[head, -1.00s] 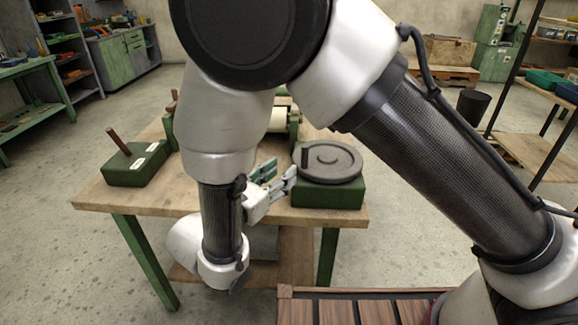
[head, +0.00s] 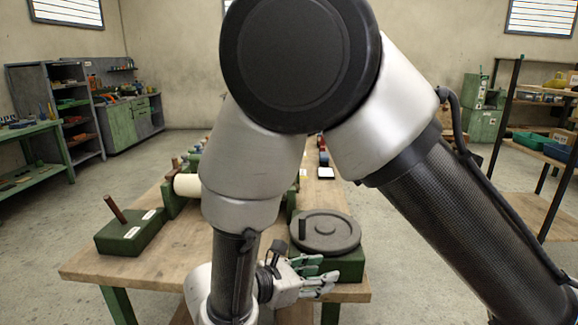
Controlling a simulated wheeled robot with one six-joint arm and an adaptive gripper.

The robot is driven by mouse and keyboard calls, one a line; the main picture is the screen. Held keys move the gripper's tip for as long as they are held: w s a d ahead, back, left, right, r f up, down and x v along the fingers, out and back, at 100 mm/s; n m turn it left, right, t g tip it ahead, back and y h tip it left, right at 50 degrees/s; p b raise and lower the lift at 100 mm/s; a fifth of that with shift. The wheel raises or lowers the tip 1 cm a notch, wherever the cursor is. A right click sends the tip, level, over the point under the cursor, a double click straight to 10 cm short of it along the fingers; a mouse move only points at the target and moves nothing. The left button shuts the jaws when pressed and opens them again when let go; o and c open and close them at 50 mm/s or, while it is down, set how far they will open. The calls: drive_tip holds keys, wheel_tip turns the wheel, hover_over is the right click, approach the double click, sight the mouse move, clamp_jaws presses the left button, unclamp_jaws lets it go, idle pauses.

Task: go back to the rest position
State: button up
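My gripper (head: 324,270) is at the front right of the wooden workbench (head: 85,268), pointing right. Its pale green-grey fingers are spread, with nothing visible between them. It is just in front of the green block (head: 352,266) that carries a dark round handwheel (head: 325,231); I cannot tell whether it touches the block. My bent arm fills the middle of the head view and hides the centre of the bench.
A green block (head: 130,238) with a brown lever stands at the left of the bench. Behind it is a cream roll (head: 187,185) in a green stand. Shelves (head: 70,120) stand far left and a rack (head: 545,140) far right. The floor at left is clear.

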drive_tip(key=s+d+r+m+g+y, duration=0.1)
drive_tip(key=s+d+r+m+y, duration=0.2)
drive_tip(key=d+r+m, duration=0.3)
drive_tip(key=s+d+r+m+g+y, duration=0.1)
drive_tip(key=d+r+m+y, duration=0.3)
drive_tip(key=d, duration=1.1)
drive_tip(key=s+d+r+m+g+y, duration=0.1)
drive_tip(key=s+d+r+m+y, duration=0.3)
drive_tip(key=d+r+m, duration=0.5)
drive_tip(key=d+m, duration=0.1)
drive_tip(key=m, duration=0.4)
drive_tip(key=shift+s+d+r+g+y, duration=0.25)
drive_tip(key=shift+s+r+g+y, duration=0.05)
drive_tip(key=shift+s+r+g, duration=0.1)
